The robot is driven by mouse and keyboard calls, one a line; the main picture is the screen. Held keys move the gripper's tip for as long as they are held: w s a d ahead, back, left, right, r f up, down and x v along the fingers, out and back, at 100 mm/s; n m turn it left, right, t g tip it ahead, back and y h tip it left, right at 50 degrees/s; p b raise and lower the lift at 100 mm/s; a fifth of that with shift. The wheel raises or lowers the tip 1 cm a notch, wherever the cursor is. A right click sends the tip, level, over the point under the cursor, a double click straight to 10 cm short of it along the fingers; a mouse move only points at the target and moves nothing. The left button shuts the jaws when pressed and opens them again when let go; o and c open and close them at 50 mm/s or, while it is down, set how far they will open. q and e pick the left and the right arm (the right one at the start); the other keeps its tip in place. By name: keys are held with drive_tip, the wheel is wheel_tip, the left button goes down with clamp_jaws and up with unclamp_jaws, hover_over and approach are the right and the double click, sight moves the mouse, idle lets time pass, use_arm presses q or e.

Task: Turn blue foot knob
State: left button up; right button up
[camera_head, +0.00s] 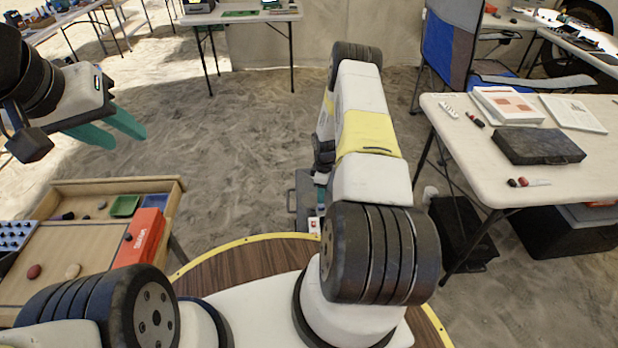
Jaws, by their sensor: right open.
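I cannot make out a blue foot knob in the head view. My left gripper (128,142) is at the upper left, above the sand and beyond the wooden sorting tray. Its two teal fingers are a little apart with nothing between them. My right arm reaches forward from the lower right and folds down at its elbow. Its lower part is mostly hidden behind the upper arm, and I see no right gripper fingers. A dark grey-green case-like object (303,195) shows partly on the ground left of that arm.
The wooden sorting tray (110,186) at left holds stones, green and blue bins and a red box (143,238). A white table (465,150) at right bears a dark case (538,146), papers and markers. Black boxes stand beneath it. Open sand lies between.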

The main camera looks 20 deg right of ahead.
sight(321, 207)
wheel_tip(321, 207, down, 7)
drive_tip(key=shift+r, duration=0.15)
clamp_jaws()
